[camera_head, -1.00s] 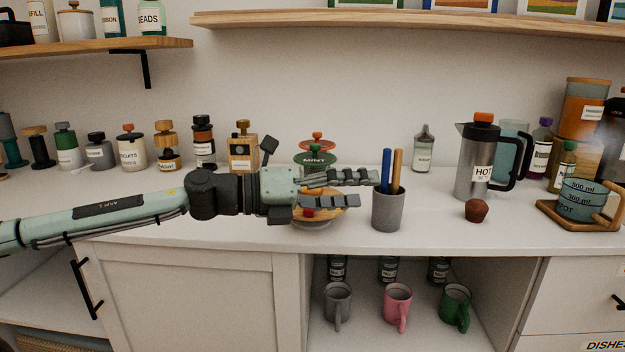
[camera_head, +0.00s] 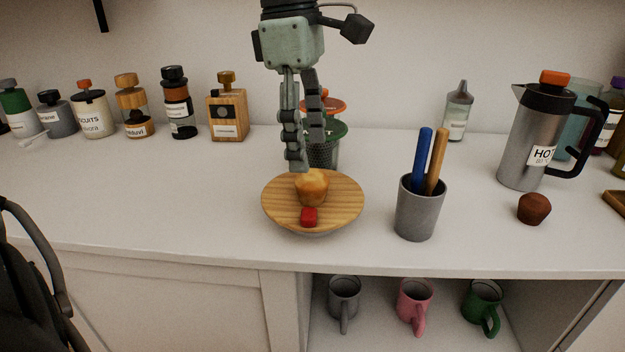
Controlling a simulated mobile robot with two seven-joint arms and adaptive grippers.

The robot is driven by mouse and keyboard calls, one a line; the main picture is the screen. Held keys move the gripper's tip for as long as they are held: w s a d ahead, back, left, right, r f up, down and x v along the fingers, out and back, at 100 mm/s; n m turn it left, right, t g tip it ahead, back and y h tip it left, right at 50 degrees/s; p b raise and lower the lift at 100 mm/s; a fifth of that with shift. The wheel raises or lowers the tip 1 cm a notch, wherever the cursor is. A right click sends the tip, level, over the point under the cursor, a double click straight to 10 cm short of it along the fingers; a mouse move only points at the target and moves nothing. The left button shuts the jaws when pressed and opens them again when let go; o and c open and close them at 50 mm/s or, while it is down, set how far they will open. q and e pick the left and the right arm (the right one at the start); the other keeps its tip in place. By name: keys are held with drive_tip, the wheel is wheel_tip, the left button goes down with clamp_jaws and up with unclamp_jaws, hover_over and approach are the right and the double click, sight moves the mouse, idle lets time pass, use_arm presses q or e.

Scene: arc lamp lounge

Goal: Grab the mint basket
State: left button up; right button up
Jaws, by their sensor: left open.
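The mint basket (camera_head: 324,152) is green with a dark mesh-like body. I cannot tell whether a finger touches the basket. My right gripper is out of view.
An orange-topped container (camera_head: 330,105) is behind the basket. A grey cup (camera_head: 417,213) with two sticks stands right. Bottles line the back left; the counter's front left is clear.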

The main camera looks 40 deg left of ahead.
use_arm(q)
wheel_tip(320, 180, down, 5)
drive_tip(key=shift+w+d+r, duration=0.1)
drive_tip(key=shift+w+f, duration=0.1)
drive_tip(key=shift+f, duration=0.35)
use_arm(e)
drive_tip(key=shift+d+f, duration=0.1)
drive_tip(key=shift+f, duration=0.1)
use_arm(q)
drive_tip(key=c, duration=1.2)
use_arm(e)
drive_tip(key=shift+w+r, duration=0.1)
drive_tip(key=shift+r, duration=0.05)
use_arm(q)
drive_tip(key=shift+r, duration=0.55)
wheel_tip(320, 180, up, 11)
wheel_tip(320, 180, up, 16)
drive_tip(key=p, duration=0.3)
hover_over(311, 172)
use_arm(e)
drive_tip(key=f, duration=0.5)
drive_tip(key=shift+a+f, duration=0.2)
